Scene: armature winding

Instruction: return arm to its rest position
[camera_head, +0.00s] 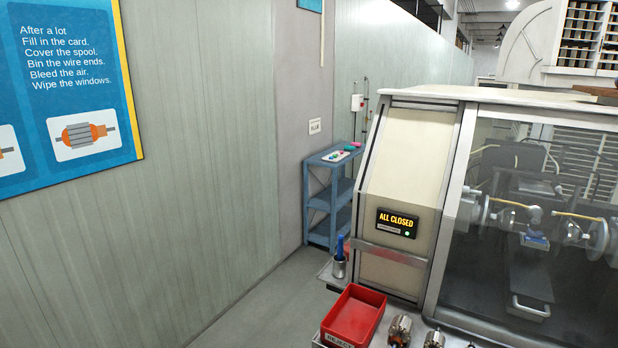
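Neither of my grippers shows in the head view, and no part of my arms can be made out. The winding machine (400,170) stands at the right, with a cream side panel and a clear window (540,230). Its small display (396,222) reads "ALL CLOSED" in yellow, with a green light below the text. Behind the window are spindles, wires and a blue part, partly dimmed by the glass.
A red tray (353,315) sits on the ledge before the machine, with armatures (400,330) to its right. A blue-handled tool stands in a holder (339,266). A blue shelf (328,197) stands behind. A poster (65,90) hangs left. Floor (270,320) is clear.

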